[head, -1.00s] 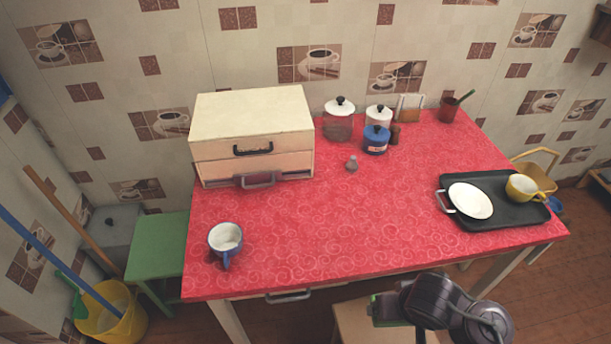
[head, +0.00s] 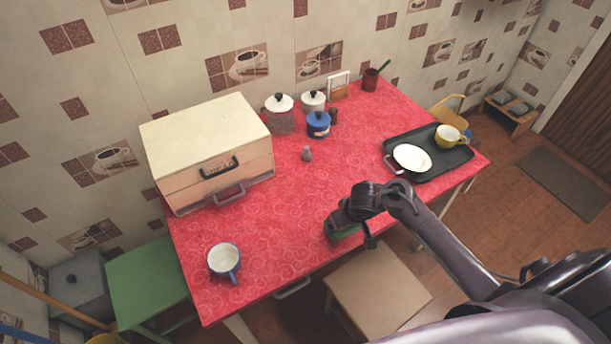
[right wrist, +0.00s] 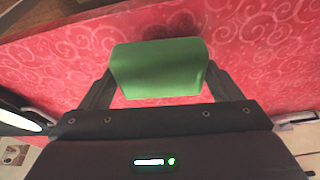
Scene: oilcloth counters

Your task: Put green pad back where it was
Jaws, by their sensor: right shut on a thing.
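The green pad (right wrist: 158,68) is held between the two fingers of my right gripper (right wrist: 155,85) in the right wrist view. In the head view the right gripper (head: 340,228) is over the front edge of the red table (head: 280,220). Only a strip of the green pad (head: 345,234) shows there below the gripper. In the wrist view the red cloth lies behind the pad; I cannot tell whether the pad touches it. My left gripper is not in view.
A blue-rimmed mug (head: 224,260) stands at the front left. A drawer box (head: 205,150) stands at the back left. Jars, including a blue one (head: 318,124), and a small shaker (head: 307,154) stand behind. A black tray (head: 440,165) holds a white plate (head: 412,158) and yellow cup (head: 449,136). The middle is clear.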

